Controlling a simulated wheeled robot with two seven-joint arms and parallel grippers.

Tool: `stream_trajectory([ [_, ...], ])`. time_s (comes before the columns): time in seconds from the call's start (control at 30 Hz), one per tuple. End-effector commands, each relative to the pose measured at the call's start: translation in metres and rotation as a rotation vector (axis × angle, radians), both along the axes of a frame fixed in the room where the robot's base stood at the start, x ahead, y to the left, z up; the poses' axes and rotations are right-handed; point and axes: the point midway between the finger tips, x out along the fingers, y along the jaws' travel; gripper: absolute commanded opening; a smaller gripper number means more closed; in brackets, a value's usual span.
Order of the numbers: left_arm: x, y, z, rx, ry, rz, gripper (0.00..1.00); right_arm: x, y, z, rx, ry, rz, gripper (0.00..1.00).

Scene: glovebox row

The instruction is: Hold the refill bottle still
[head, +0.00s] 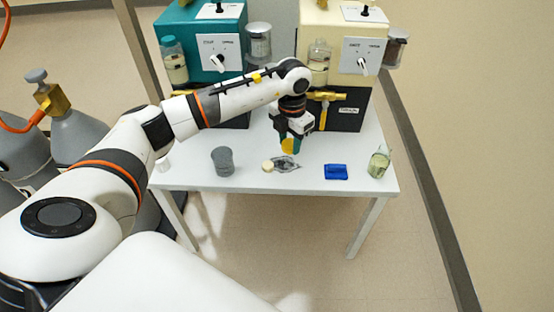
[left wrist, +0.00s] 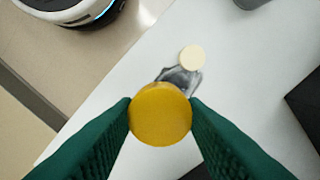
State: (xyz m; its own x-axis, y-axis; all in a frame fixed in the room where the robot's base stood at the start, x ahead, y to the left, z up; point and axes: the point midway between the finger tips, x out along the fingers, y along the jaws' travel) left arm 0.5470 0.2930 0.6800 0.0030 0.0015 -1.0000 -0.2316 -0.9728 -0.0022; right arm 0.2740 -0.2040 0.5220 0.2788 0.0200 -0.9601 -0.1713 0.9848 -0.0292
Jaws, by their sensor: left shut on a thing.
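My left gripper (head: 289,145) is over the front part of the white table, in front of the cream cabinet. In the left wrist view its green fingers are shut on a round yellow thing (left wrist: 160,113), seen end-on as a flat disc. Its sides are hidden, so I cannot tell if it is part of the refill bottle. A clear, greenish open-topped container (head: 379,162) stands at the table's right end, apart from the gripper; I cannot tell if it is the refill bottle. My right gripper is not in view.
The white table (head: 310,183) carries a grey crumpled thing (head: 287,163), a cream disc (head: 267,166), a grey cup (head: 222,161) and a blue item (head: 336,171). A teal cabinet (head: 180,30) and cream cabinet (head: 315,15) stand behind. Grey gas cylinders (head: 75,135) stand at left.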

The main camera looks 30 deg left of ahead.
Motion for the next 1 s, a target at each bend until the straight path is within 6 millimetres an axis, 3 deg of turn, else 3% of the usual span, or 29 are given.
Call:
stream_trajectory([
  [0.03, -0.001, 0.0, -0.014, -0.001, 0.006, -0.001, 0.1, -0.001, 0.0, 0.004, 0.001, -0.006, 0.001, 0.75],
  [0.13, -0.001, 0.0, -0.033, 0.0, 0.005, 0.001, 0.1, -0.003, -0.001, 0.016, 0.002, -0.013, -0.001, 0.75],
  [0.6, 0.0, -0.001, -0.085, -0.001, 0.003, 0.002, 0.1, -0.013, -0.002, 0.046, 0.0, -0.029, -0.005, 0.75],
  [0.97, 0.0, -0.001, -0.089, -0.001, 0.002, 0.001, 0.1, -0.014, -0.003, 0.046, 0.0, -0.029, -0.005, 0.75],
  [1.0, 0.0, -0.001, -0.09, -0.001, 0.002, 0.001, 0.39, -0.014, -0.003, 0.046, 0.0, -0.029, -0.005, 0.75],
])
